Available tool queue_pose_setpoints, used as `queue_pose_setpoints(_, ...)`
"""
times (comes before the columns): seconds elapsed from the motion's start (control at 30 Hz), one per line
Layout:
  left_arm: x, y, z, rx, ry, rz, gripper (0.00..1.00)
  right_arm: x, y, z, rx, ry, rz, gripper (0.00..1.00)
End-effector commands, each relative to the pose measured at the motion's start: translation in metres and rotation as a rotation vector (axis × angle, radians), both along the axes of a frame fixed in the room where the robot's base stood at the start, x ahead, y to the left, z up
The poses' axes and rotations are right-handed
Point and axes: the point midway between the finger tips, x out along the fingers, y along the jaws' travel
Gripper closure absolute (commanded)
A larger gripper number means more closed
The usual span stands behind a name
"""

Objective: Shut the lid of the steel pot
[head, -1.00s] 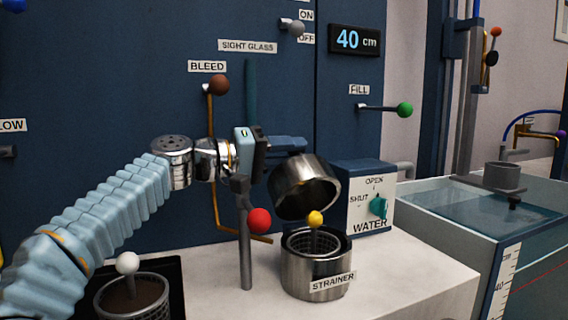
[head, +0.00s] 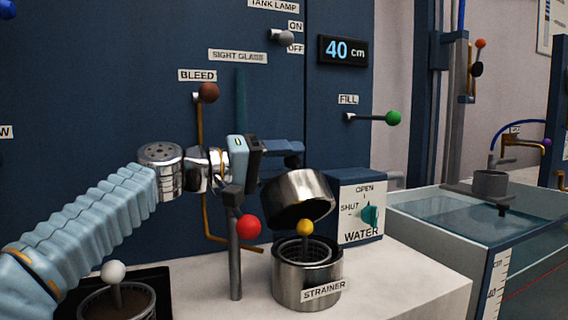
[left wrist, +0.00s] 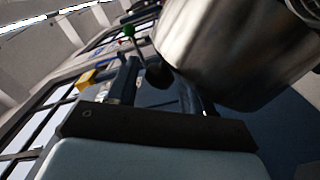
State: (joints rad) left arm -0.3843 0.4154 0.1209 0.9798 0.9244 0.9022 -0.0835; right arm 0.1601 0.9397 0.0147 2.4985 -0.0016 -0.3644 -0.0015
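The steel pot (head: 292,288), labelled STRAINER, stands on the pale counter with its mouth uncovered. Its steel lid (head: 298,186) is a deep cap, raised and tilted above the mouth, with its dark hollow underside partly showing. My right gripper is out of view.
A post with a red ball (head: 248,227) stands left of the pot. The WATER box (head: 347,224) with its teal knob is close at the right. A basket with a white knob (head: 113,271) is at front left. A glass tank (head: 440,225) stands farther right.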

Motion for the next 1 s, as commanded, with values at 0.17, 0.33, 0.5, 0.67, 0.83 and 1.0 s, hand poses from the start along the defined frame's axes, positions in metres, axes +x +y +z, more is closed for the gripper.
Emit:
queue_pose_setpoints(0.17, 0.001, 0.000, -0.002, 0.002, 0.001, 0.001, 0.41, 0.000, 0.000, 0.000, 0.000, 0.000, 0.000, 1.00)
queue_pose_setpoints(0.33, 0.001, 0.005, -0.002, 0.002, 0.000, 0.005, 0.41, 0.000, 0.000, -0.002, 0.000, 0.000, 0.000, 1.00)
queue_pose_setpoints(0.5, -0.007, 0.032, -0.003, 0.002, -0.002, 0.009, 0.41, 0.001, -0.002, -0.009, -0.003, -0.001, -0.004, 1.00)
queue_pose_setpoints(0.67, -0.020, 0.070, -0.003, 0.002, -0.002, 0.009, 0.41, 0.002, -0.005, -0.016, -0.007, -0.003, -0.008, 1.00)
queue_pose_setpoints(0.83, -0.032, 0.105, -0.003, 0.003, 0.000, 0.006, 0.41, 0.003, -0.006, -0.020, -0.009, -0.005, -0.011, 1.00)
queue_pose_setpoints(1.0, -0.039, 0.126, -0.002, 0.001, 0.000, 0.004, 0.41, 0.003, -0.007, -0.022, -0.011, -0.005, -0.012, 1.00)
